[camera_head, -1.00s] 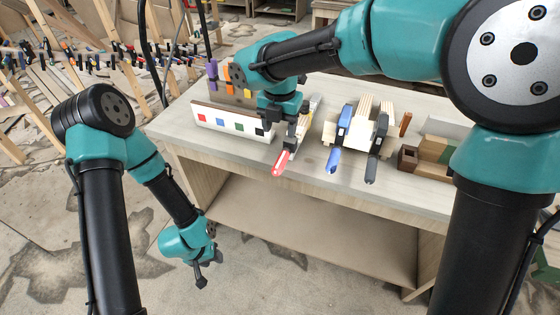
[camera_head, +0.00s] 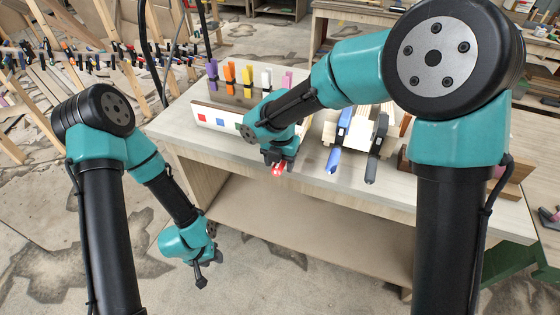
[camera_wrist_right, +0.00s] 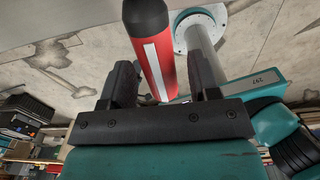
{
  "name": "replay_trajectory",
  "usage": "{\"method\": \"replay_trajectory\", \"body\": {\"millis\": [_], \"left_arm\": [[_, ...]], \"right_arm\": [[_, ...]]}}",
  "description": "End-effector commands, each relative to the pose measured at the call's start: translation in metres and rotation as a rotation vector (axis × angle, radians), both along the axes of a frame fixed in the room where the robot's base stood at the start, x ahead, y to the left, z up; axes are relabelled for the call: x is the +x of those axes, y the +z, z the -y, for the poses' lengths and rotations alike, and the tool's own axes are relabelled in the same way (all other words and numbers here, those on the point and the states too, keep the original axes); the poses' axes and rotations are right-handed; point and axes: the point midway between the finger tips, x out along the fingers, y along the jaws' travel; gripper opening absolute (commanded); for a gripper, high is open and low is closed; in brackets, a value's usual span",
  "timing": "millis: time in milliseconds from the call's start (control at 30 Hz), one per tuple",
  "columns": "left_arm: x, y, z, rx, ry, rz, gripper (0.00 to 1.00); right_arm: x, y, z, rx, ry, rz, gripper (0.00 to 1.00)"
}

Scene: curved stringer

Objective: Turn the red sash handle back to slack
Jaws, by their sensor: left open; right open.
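The red sash handle (camera_head: 278,170) shows just below my right gripper at the front edge of the bench; my right arm hides most of its clamp. My right gripper (camera_head: 275,160) is at the handle. In the right wrist view, the red handle (camera_wrist_right: 156,60), with a black end and a white stripe, passes between the two open fingers (camera_wrist_right: 164,85). My left gripper (camera_head: 208,272) is open and empty, hanging low in front of the bench.
A blue-handled clamp (camera_head: 334,158) and a black-handled clamp (camera_head: 375,160) stand on the bench to the right, around pale wood strips. A white board with coloured squares (camera_head: 215,118) and a row of coloured clamps (camera_head: 248,80) are behind. The bench front edge (camera_head: 225,170) is close.

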Motion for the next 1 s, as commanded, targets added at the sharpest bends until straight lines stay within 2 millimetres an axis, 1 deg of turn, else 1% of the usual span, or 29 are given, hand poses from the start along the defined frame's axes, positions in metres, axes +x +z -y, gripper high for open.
{"method": "replay_trajectory", "body": {"millis": [167, 667, 700, 1000], "left_arm": [[0.0000, 0.0000, 0.0000, 0.000, 0.000, 0.000, 0.43], [0.0000, 0.0000, 0.0000, 0.000, 0.000, 0.000, 0.43], [0.0000, 0.0000, 0.0000, 0.000, 0.000, 0.000, 0.43], [0.0000, 0.0000, 0.0000, 0.000, 0.000, 0.000, 0.43]], "right_arm": [[0.0001, 0.0002, 0.0000, 0.000, 0.000, 0.000, 0.56], [0.0001, 0.0005, 0.0001, 0.000, 0.000, 0.000, 0.08], [0.0001, 0.0006, 0.0000, 0.000, 0.000, 0.000, 0.07], [0.0004, 0.0007, -0.0007, -0.034, 0.001, -0.012, 0.07]]}}
